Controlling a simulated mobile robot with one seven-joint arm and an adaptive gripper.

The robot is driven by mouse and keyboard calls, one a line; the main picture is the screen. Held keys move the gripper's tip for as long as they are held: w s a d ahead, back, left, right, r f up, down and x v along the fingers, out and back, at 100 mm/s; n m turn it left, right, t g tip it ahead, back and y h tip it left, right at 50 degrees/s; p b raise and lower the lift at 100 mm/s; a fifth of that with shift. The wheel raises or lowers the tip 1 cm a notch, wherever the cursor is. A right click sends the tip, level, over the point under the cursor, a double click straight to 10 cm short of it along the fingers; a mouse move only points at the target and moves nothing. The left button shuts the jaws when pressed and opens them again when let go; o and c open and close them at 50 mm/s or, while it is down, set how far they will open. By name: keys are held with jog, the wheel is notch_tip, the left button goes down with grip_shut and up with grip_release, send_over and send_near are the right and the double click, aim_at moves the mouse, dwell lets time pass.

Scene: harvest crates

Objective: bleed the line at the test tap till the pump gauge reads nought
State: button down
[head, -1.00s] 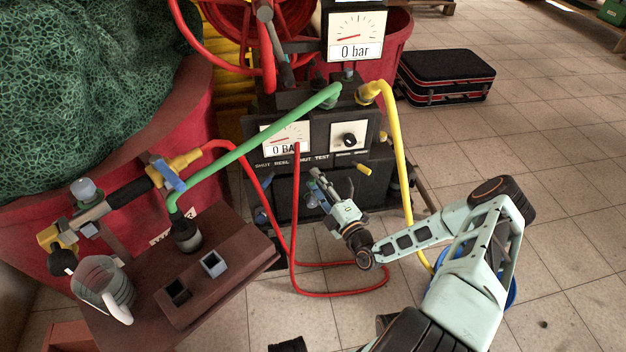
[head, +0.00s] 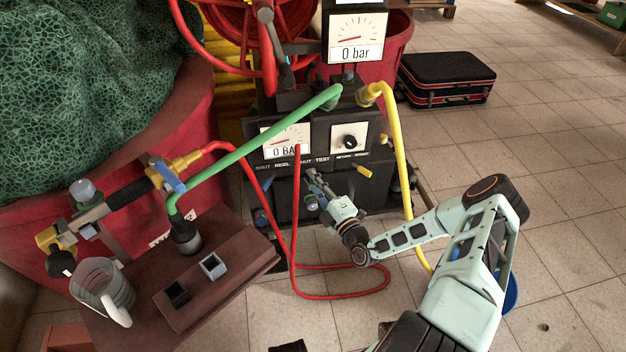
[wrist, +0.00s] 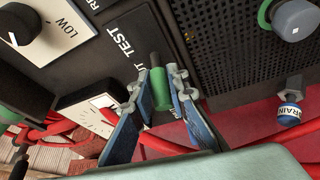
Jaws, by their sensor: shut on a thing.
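My gripper (head: 318,190) is at the front of the black pump unit (head: 300,110), low under the TEST label. In the wrist view my gripper (wrist: 156,88) is shut on a dark green handle (wrist: 158,82) just below the TEST label (wrist: 125,38), with one finger on each side. Any water flow at the tap cannot be seen.
A red hose (head: 340,295) loops on the floor beside my gripper. A yellow hose (head: 396,150) runs down to the right. A green hose (head: 260,145) crosses in front of the unit. A DRAIN knob (wrist: 289,115) is to the right.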

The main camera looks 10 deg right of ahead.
jog(key=shift+w+a+r+m+t+h+p, duration=0.1)
jog(key=shift+a+m+t+h+p, duration=0.1)
jog(key=shift+m+h+p, duration=0.4)
jog(key=shift+a+r+m+t+h+p, duration=0.1)
jog(key=shift+a+m+t+h+p, duration=0.1)
jog(key=shift+m+h+p, duration=0.4)
jog(key=h, duration=0.1)
jog(key=m+h+p, duration=0.1)
jog(key=h, duration=0.2)
jog(key=shift+w+a+f+m+h+p, duration=0.15)
jog(key=shift+w+a+m+h+p, duration=0.15)
jog(key=shift+m+p, duration=0.1)
jog(key=c, duration=1.8)
grip_release()
jog(key=shift+c, duration=0.2)
jog(key=shift+s, duration=0.1)
